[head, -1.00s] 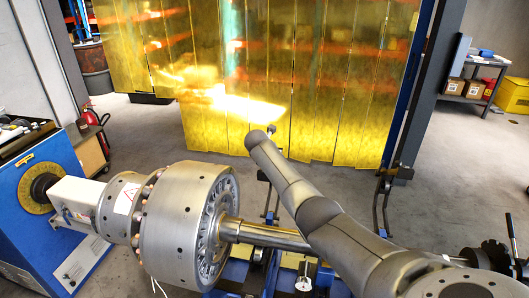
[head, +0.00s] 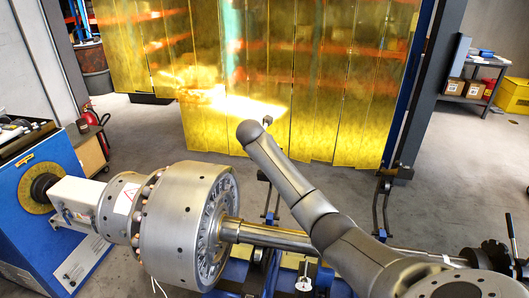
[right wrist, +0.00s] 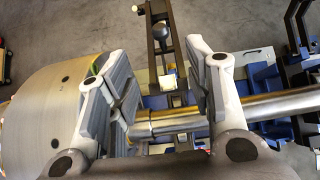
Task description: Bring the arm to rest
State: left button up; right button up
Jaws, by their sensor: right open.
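My right arm (head: 295,190) reaches in from the lower right of the head view, above the rotor's shaft (head: 265,235). The shaft (right wrist: 180,122) and the big steel rotor drum (right wrist: 40,115) lie beyond the fingers. The left finger overlaps the drum's edge in the picture; I cannot tell how far apart they are. The drum also shows in the head view (head: 185,230). My left gripper is not in view.
A blue drive cabinet (head: 35,190) stands at the left. Yellow strip curtains (head: 330,110) hang behind the machine. A red fire extinguisher (head: 92,120) stands at the left, and a table with boxes (head: 455,87) at the back right. Open floor lies right of the curtain.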

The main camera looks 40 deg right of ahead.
dwell(0.5)
jog(key=s+a+f+m+y, duration=0.4)
jog(key=s+a+f+m, duration=0.6)
jog(key=s+a+f, duration=0.8)
jog(key=s+a+m+g+y, duration=0.1)
jog(key=s+a+m, duration=0.2)
jog(key=s+m, duration=0.35)
jog(key=s+a+m+g+y, duration=0.1)
jog(key=s+a+m, duration=0.25)
jog(key=s, duration=0.65)
jog(key=s+a+m+y, duration=0.1)
jog(key=s+a+m, duration=0.25)
jog(key=s, duration=0.45)
notch_tip(320, 180, down, 29)
jog(key=s+g+b, duration=0.2)
jog(key=s+d+f+g+b, duration=0.1)
jog(key=s+d+f+b, duration=0.1)
jog(key=s+f, duration=1.4)
jog(key=shift+s+d+f, duration=0.4)
jog(key=shift+d, duration=0.15)
